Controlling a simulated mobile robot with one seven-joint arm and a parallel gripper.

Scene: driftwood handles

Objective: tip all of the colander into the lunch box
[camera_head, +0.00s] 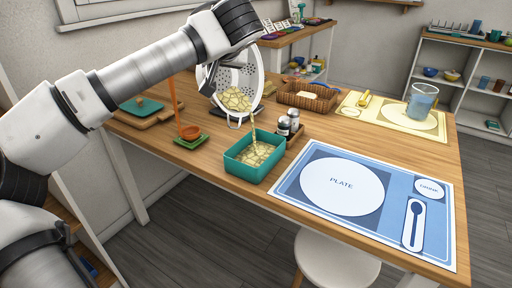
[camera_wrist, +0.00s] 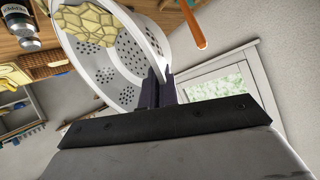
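The white colander (camera_head: 245,82) is tipped steeply on its side above and behind the teal lunch box (camera_head: 240,171). Yellowish pieces (camera_head: 234,100) lie in its lower part, and a thin streak of them (camera_head: 254,130) runs down towards the box. More yellowish pieces (camera_head: 258,154) lie inside the box. In the wrist view, my gripper (camera_wrist: 160,90) is shut on the rim of the colander (camera_wrist: 127,62), with pieces (camera_wrist: 90,25) at the far side of the bowl. The fingertips are hidden in the head view.
Two shakers (camera_head: 288,123) stand close right of the lunch box. An orange ladle (camera_head: 189,131) is upright over a green dish (camera_head: 191,142) to the left. A wicker basket (camera_head: 308,96) is behind. A blue placemat (camera_head: 285,187) covers the front right.

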